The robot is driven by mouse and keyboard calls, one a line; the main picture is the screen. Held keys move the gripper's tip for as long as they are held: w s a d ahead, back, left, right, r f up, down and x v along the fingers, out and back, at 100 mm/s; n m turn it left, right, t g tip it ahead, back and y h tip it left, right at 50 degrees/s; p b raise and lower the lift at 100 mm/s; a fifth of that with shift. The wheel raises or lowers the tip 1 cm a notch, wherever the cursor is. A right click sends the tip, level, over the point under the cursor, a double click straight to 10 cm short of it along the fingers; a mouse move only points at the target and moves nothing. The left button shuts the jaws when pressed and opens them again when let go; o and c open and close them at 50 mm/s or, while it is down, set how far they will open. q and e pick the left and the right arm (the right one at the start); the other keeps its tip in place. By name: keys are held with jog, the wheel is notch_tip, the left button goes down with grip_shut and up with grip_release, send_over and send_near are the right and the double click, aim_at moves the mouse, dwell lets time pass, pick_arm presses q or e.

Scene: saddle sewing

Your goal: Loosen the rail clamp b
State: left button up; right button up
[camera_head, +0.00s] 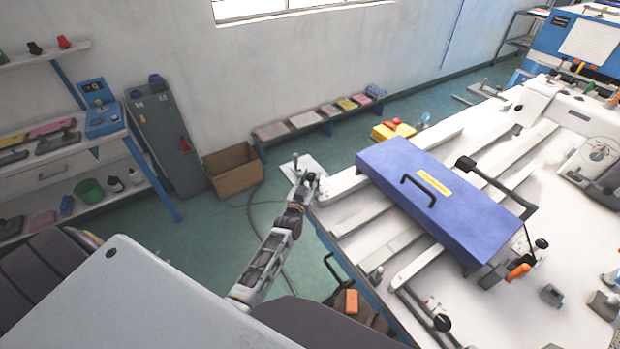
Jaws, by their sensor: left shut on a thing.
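A small upright lever (296,160) shows just beyond the fingers. A pale rail (345,184) runs from this corner toward the back right. No label shows which clamp is rail clamp b. My right gripper is not in view.
A blue case (440,195) with a black handle lies across the rails. A cardboard box (233,169) is on the floor behind my left gripper. Green floor (190,240) is free left of the table.

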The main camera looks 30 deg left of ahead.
pick_arm(q)
jog(key=shift+n+y+p, duration=0.3)
jog(key=shift+n+y, duration=0.2)
jog(key=shift+y, duration=0.2)
jog(key=o, duration=1)
jog(key=shift+o, duration=0.2)
